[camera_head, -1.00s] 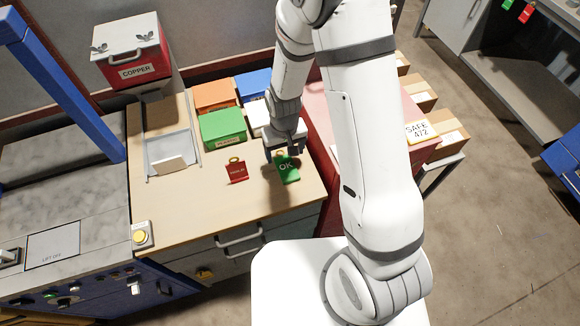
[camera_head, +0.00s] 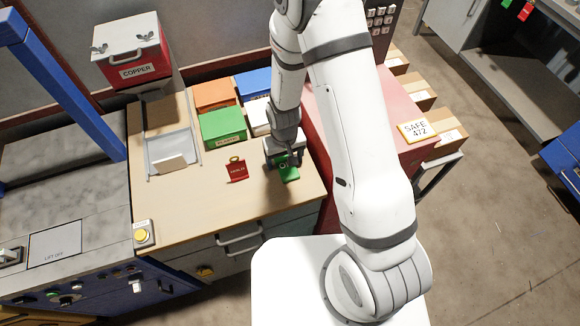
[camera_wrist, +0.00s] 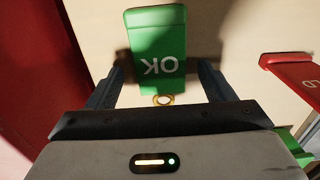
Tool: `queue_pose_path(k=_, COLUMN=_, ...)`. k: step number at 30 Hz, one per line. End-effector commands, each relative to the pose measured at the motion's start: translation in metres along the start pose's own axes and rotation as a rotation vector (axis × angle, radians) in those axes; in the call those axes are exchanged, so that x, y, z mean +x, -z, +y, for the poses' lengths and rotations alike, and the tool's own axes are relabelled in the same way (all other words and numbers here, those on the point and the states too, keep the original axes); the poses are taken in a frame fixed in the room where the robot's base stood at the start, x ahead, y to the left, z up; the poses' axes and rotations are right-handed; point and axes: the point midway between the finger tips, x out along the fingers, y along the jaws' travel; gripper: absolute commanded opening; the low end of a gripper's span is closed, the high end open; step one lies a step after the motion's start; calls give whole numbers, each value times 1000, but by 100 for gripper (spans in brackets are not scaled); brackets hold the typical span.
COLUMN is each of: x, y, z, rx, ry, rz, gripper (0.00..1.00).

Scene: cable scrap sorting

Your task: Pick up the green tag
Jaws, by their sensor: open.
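The green tag (camera_head: 289,174) lies on the wooden worktop (camera_head: 215,222), right of a red tag. In the wrist view the green tag (camera_wrist: 157,45) shows a white "OK", upside down, with a brass ring (camera_wrist: 163,100) at its near end. My gripper (camera_head: 284,166) is over the tag in the head view and hides part of it. In the wrist view my gripper (camera_wrist: 163,82) is open, with one dark finger on each side of the tag's ring end.
The red tag (camera_head: 237,171) lies close on the left and also shows in the wrist view (camera_wrist: 293,72). Green (camera_head: 222,127), orange (camera_head: 214,95), blue and white bins stand behind. A red cabinet (camera_head: 335,120) stands to the right.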

Motion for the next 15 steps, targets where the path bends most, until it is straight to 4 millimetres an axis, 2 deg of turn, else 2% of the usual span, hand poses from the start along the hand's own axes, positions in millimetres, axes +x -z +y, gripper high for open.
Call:
queue_pose_path(k=4, x=1, y=0, z=0, rx=0, ry=0, rz=0, gripper=74)
queue_pose_path(k=15, x=1, y=0, z=0, rx=-1, ry=0, rz=0, gripper=44)
